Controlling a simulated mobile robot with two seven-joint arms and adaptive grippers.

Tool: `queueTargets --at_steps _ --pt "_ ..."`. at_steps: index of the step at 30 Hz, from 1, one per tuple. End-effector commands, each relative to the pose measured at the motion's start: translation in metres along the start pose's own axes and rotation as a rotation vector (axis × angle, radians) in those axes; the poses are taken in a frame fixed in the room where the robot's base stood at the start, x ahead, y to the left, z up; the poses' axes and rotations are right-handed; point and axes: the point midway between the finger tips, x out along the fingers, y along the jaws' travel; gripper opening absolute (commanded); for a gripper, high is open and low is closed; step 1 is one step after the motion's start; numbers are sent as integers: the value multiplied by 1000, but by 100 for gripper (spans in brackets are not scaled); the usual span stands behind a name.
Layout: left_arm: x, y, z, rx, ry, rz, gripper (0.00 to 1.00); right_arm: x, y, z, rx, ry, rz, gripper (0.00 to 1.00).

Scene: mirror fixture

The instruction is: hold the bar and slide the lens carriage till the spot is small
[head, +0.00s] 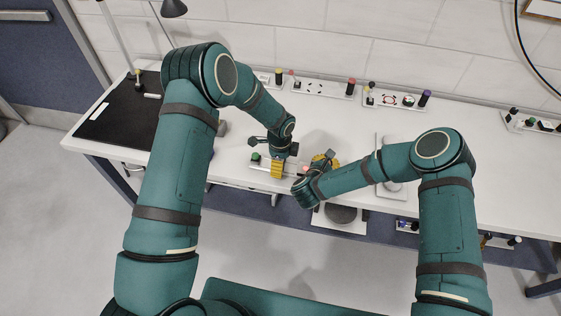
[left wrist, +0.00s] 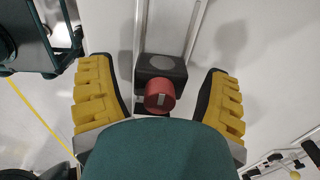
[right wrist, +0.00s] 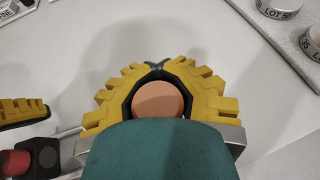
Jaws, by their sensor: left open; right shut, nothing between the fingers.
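A pale bar (head: 262,168) with rails lies near the table's front edge, partly hidden by my arms. In the left wrist view, a dark block (left wrist: 162,68) with a red round knob (left wrist: 160,96) sits on the rails. My left gripper (head: 278,168) is open, one yellow finger on each side of the block, apart from it. My right gripper (right wrist: 157,68) is shut, its fingertips meeting. A salmon disc (right wrist: 158,99) shows in the gap behind the fingertips; I cannot tell whether it touches them. I cannot make out the lens or the spot.
A black mat (head: 118,122) lies at the table's left. Several small trays with coloured pegs stand along the wall; one tray (head: 398,102) is at the back right.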

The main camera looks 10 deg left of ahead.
Motion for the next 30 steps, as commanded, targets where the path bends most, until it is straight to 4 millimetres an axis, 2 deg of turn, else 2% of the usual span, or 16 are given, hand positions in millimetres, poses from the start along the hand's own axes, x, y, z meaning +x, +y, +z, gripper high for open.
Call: queueTargets --at_steps 7,13,14,17,20,26,27,29,30 --pt "0 0 0 0 0 0 78 0 0 1 1 -1 0 0" --pt "0 0 0 0 0 0 8 0 0 1 1 -1 0 0" --pt "0 0 0 0 0 0 2 0 0 1 1 -1 0 0" --pt "0 0 2 -1 0 0 2 0 0 1 1 -2 0 0" --pt "1 0 8 -2 0 1 2 0 0 1 1 -2 0 0" --pt "1 0 7 -1 0 1 2 0 0 1 1 -2 0 0" --pt "1 0 7 -2 0 1 58 0 0 1 1 -2 0 0" --pt "1 0 7 -1 0 1 78 0 0 1 0 -2 0 0" --pt "1 0 7 -1 0 1 78 0 0 1 0 -2 0 0"
